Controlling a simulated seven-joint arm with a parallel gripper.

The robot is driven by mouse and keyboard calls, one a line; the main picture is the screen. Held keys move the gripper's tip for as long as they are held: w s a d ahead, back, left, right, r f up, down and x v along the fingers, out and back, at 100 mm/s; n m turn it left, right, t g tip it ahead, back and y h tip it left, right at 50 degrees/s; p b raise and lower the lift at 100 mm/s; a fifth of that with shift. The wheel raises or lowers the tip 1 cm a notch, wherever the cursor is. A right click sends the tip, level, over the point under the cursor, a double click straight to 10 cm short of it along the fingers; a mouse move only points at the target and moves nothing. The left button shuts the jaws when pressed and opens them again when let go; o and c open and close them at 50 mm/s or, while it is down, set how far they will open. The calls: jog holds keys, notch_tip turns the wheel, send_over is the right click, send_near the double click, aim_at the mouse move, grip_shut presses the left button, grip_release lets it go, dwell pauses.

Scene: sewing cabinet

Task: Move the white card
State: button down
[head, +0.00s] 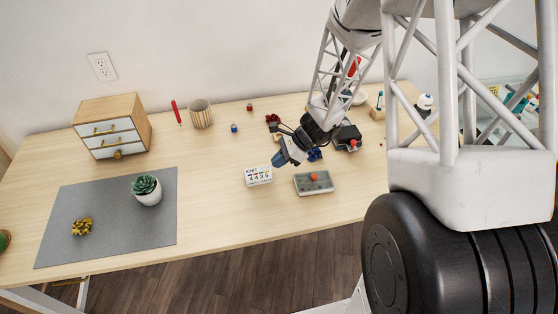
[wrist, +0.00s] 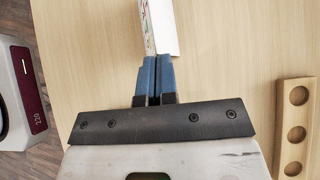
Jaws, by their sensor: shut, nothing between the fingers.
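The white card (head: 258,176) with dark printed letters and small coloured marks stands on the wooden table, near the front edge, in the head view. In the wrist view the card (wrist: 163,28) is at the top middle, with its printed face seen at a steep angle and a plain white side to the right. My gripper (head: 277,160) is just above and to the right of the card in the head view. Its blue fingers (wrist: 156,60) are shut, with their tips close to the card. I cannot tell whether they touch it.
A grey box with an orange-red top piece (head: 314,178) is right of the card. A grey mat (head: 105,240) carries a potted succulent (head: 147,190) and gold bow (head: 82,227). The wrist view shows a wooden holed block (wrist: 295,130) and a device with a red panel (wrist: 30,88).

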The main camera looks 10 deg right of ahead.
jog(key=a, duration=2)
jog(key=shift+a, duration=0.2)
jog(key=shift+d, duration=0.15)
jog(key=shift+d, duration=0.8)
jog(key=d, duration=0.2)
jog(key=shift+d+r, duration=0.25)
jog(key=shift+d, duration=0.1)
jog(key=v, duration=0.9)
jog(key=shift+r, duration=0.2)
